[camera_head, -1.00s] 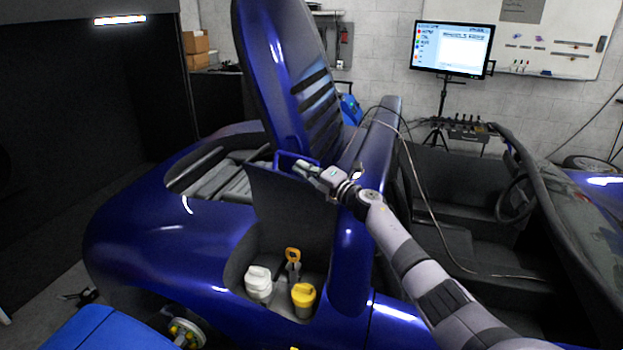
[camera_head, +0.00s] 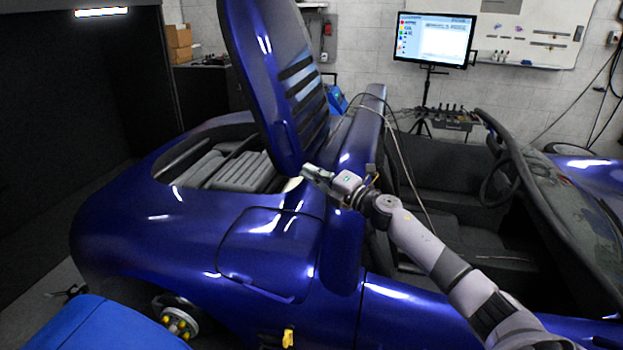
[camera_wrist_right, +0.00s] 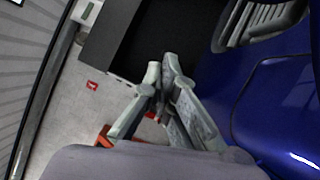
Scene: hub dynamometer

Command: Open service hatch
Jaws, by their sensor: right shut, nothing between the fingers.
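The service hatch (camera_head: 270,250) is a blue panel on the car's rear flank. It lies down over its compartment, about level with the bodywork, and the compartment inside is hidden. My right gripper (camera_head: 312,174) is above the hatch's far edge, beside the raised engine cover, and holds nothing. In the right wrist view its fingers (camera_wrist_right: 165,65) are closed together at the tips, with blue bodywork to the right. My left gripper is not in view.
The tall blue engine cover (camera_head: 275,85) stands raised just left of my right gripper. The open cockpit (camera_head: 450,190) is to the right. A blue box-shaped thing (camera_head: 95,325) is at bottom left. A small yellow piece (camera_head: 288,338) shows at the bottom edge.

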